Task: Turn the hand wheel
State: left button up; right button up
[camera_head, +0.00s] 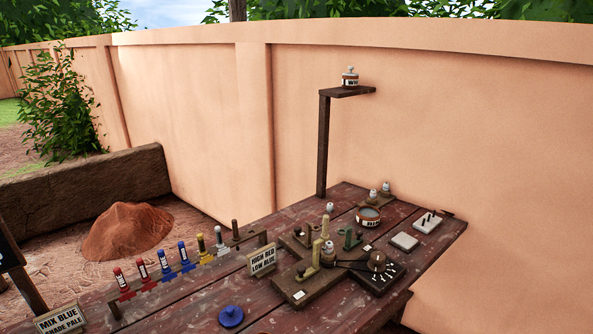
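No part that is plainly a hand wheel can be made out at this size. A dark round knob (377,262) with a bar reaching left sits on a black plate with pale marks at the near right of the table. A blue round disc (231,316) with a small raised centre lies near the table's front edge; I cannot tell if it is a wheel or a lid. Neither of my grippers is in view.
The worn wooden table (190,300) carries a row of coloured upright pieces (163,262), a "HIGH RED LOW BLUE" sign (262,259), wooden fixtures and a bowl (368,216). A post with a shelf (346,92) rises behind. A clay wall stands close behind.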

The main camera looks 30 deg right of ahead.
aim_at(377, 264)
jog(key=l+z, duration=0.25)
jog(key=z, duration=0.2)
jog(key=k+l+z, duration=0.1)
jog(key=l+z, duration=0.15)
jog(key=z, duration=0.15)
jog(key=l+z, duration=0.25)
jog(key=z, duration=0.2)
